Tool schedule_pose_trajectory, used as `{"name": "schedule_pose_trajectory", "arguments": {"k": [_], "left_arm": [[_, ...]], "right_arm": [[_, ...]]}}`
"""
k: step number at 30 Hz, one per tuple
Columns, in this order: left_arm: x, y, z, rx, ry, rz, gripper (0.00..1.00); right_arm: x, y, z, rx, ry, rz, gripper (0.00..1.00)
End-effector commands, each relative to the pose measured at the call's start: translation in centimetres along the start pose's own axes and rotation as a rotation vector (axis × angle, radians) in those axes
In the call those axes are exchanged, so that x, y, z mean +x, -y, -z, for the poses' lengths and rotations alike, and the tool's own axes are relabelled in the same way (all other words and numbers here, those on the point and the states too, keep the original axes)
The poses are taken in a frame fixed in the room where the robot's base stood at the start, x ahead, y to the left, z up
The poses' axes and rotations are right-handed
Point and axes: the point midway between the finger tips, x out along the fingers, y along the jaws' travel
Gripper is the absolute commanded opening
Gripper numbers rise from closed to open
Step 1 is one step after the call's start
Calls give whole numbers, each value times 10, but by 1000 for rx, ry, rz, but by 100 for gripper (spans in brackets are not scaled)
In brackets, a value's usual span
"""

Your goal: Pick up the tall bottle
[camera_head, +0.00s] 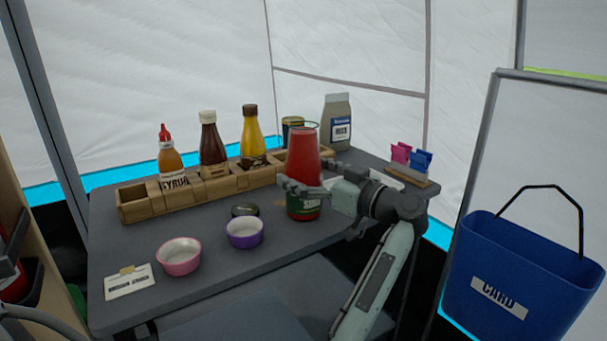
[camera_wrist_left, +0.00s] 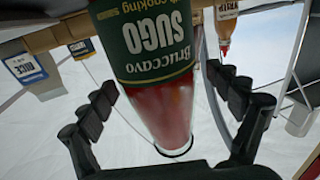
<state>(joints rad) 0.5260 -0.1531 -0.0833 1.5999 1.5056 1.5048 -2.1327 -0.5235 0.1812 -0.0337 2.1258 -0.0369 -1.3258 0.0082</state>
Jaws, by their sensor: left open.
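The tall bottle (camera_head: 305,158) is a clear bottle of red sauce with a dark green label, upright on the grey table. In the left wrist view the bottle (camera_wrist_left: 155,55) appears upside down, with a green "Bruccavo SUGO cooking" label. My left gripper (camera_head: 308,187) is level at the lower half of the bottle. In the left wrist view its two fingers stand apart, one on each side of the bottle, with gaps visible, so it is open. In the head view one finger passes in front of the bottle; the other is mostly hidden. My right gripper is not in view.
A wooden rack (camera_head: 205,193) with a syrup bottle (camera_head: 170,155), a brown bottle (camera_head: 211,142) and a yellow bottle (camera_head: 251,138) stands behind. A rice carton (camera_head: 336,112) is at the back. A pink bowl (camera_head: 179,258) and a purple bowl (camera_head: 244,235) sit front left. A blue bin (camera_head: 520,265) is right.

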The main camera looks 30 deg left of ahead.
Motion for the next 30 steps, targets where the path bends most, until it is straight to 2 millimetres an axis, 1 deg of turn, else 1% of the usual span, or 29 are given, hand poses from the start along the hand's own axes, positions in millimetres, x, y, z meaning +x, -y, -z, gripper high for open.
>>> {"name": "schedule_pose_trajectory", "arguments": {"k": [3, 8, 9, 27, 29, 30], "left_arm": [[5, 0, 0, 0, 0, 0, 90], [5, 0, 0, 0, 1, 0, 90], [5, 0, 0, 0, 1, 0, 88], [5, 0, 0, 0, 1, 0, 14], [5, 0, 0, 0, 1, 0, 6], [5, 0, 4, -5, -6, 0, 6]], "right_arm": [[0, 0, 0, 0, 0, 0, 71], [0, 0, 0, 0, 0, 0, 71], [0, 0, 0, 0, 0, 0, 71], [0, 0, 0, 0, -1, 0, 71], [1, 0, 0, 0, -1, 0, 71], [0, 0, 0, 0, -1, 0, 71]]}}
